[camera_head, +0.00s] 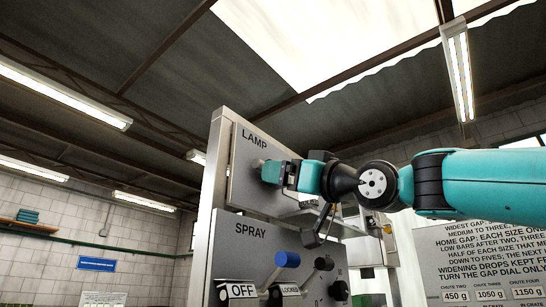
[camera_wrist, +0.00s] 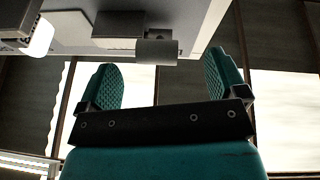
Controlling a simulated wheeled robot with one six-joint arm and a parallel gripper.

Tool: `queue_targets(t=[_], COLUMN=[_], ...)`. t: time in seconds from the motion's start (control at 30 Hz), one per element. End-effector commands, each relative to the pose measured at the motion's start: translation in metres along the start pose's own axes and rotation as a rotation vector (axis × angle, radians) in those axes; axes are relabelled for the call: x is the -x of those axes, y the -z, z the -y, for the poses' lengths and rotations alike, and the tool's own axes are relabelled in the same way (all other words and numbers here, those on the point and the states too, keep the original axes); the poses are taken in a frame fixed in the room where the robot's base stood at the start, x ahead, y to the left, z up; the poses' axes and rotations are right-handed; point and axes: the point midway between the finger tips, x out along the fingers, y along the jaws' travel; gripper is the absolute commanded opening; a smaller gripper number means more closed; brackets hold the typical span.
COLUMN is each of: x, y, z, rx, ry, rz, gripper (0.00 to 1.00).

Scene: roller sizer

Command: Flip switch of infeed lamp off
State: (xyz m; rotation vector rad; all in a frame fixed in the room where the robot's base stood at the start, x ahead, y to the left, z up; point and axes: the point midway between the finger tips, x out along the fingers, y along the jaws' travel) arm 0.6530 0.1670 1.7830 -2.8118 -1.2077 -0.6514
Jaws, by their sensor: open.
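The grey lamp panel (camera_head: 248,190), marked LAMP, stands upright at the middle of the head view. A small stub (camera_head: 257,163), which looks like the lamp switch, shows on it just left of my gripper (camera_head: 274,172). The gripper's tips are close to the panel face and cover part of the switch area. In the wrist view, my gripper (camera_wrist: 163,72) has its two teal fingers wide apart. A grey rounded switch lever (camera_wrist: 157,52) sits between and just ahead of the fingertips. I cannot tell whether a finger touches it. The switch's position is not readable.
Below is the SPRAY panel (camera_head: 238,250) with a blue knob (camera_head: 287,259), black knobs and an OFF tag (camera_head: 238,291). A bracket (camera_head: 317,228) juts out under my wrist. A text sign (camera_head: 480,265) stands at right. Free air lies left of the panel.

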Motion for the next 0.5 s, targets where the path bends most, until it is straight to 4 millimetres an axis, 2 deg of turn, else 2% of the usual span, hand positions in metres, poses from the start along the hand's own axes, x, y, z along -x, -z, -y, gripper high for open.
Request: queue_targets(t=[0.03,0.2,0.5], x=[-0.014,-0.038,-0.05], y=[0.006,0.004,-0.001], z=[-0.001,-0.001,0.0], rx=[-0.001,-0.001,0.0], ry=[0.003,0.001,0.0], rz=[0.001,0.002,0.001], gripper=[0.91,0.91,0.91])
